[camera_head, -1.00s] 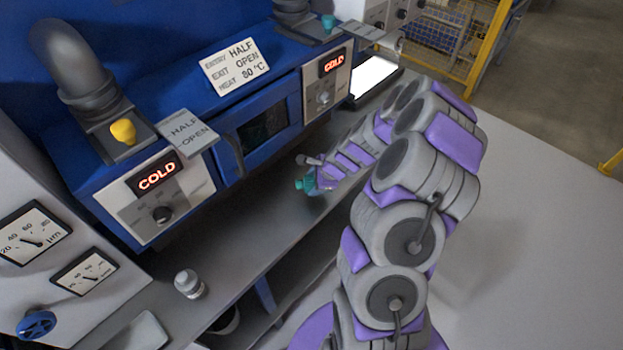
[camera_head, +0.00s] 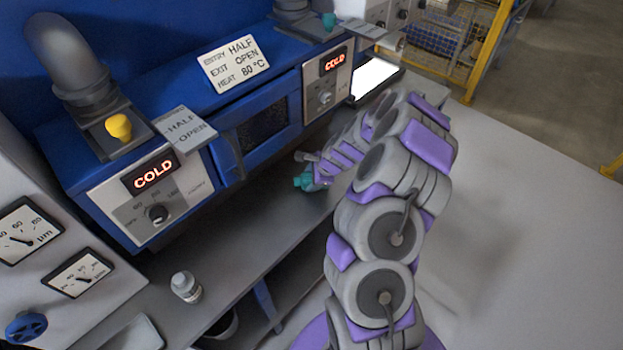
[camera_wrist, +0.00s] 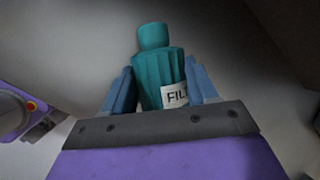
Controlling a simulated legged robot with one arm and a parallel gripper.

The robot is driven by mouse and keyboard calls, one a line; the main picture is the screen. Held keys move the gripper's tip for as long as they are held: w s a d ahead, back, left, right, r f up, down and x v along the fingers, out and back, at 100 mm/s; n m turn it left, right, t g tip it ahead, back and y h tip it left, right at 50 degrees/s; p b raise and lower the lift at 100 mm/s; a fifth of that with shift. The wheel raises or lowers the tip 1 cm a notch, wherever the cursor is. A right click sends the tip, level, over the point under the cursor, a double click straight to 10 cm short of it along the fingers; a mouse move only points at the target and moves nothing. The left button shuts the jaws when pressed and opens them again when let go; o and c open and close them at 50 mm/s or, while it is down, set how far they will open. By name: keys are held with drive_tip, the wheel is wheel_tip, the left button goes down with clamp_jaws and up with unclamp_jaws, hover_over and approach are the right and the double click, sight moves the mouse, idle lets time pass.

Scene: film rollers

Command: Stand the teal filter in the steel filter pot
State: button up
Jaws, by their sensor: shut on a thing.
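The teal filter (camera_wrist: 157,72) is a ribbed cylinder with a narrower end and a white label reading "FIL". My gripper (camera_wrist: 160,88) is shut on it, with a blue finger on each side in the wrist view. In the head view the teal filter (camera_head: 303,181) shows small at the end of my arm, over the grey bench in front of the blue machine. My gripper (camera_head: 316,178) is partly hidden there by my arm. I cannot make out the steel filter pot for certain in either view.
The blue machine (camera_head: 215,105) with two COLD displays lines the back of the grey bench (camera_head: 235,225). A dark round opening (camera_head: 222,325) shows on the shelf below. A bright panel (camera_head: 375,78) lies beyond my arm.

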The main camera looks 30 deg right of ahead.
drive_tip(key=o, duration=1.4)
